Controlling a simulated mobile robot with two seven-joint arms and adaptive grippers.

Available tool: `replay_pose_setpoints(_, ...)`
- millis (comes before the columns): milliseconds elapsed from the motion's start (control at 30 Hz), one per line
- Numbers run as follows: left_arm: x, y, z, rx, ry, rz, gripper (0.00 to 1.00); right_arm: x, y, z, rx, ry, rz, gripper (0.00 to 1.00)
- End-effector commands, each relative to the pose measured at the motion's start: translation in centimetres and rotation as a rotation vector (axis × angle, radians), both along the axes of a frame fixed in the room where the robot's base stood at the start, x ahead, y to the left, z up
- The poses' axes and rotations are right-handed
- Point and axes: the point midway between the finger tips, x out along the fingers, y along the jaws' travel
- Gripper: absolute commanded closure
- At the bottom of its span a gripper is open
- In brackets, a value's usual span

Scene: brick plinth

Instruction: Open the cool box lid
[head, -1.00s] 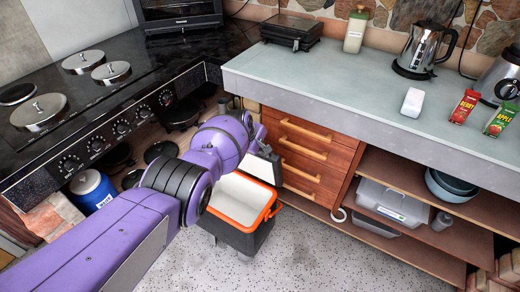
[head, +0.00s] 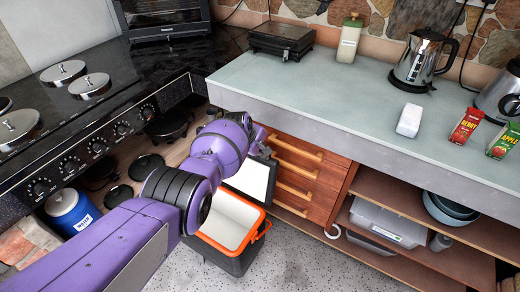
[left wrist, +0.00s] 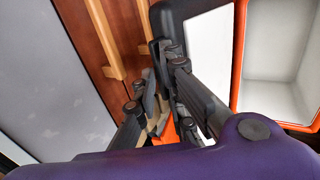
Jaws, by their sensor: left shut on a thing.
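The cool box (head: 254,247) stands on the floor in front of the drawers, with a dark body, an orange rim and a white inside. Its lid (head: 256,180) is raised, the white inner face showing beside the open box. In the left wrist view the open box (left wrist: 238,55) is at the right and the lid (left wrist: 210,42) shows a white panel in a dark frame. My left gripper (left wrist: 165,45) is shut on the lid's dark edge. In the head view my purple arm hides part of the gripper and lid. My right gripper is not in view.
Wooden drawers (head: 312,178) with bar handles stand close behind the lid. The worktop (head: 330,105) overhangs them. The stove (head: 100,135) is at the left, with a blue can (head: 72,213) below it. Speckled floor at the right front of the box is clear.

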Motion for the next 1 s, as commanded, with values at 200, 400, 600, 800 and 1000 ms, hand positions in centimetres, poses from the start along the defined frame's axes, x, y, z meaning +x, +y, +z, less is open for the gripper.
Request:
replay_pose_setpoints(200,0.03,-0.03,-0.02,-0.001,-0.002,0.0,1.0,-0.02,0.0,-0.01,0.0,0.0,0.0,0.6)
replay_pose_setpoints(400,0.06,-0.05,0.02,-0.001,-0.002,0.0,1.0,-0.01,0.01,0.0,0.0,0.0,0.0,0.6)
replay_pose_setpoints(600,-0.01,-0.01,-0.08,0.0,0.0,0.001,1.0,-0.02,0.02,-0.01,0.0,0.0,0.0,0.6)
replay_pose_setpoints(800,-0.07,0.03,-0.18,0.0,0.002,0.0,0.89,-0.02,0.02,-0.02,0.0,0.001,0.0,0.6)
replay_pose_setpoints(1000,-0.17,0.07,-0.36,0.001,0.006,0.001,0.73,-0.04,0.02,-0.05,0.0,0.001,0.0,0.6)
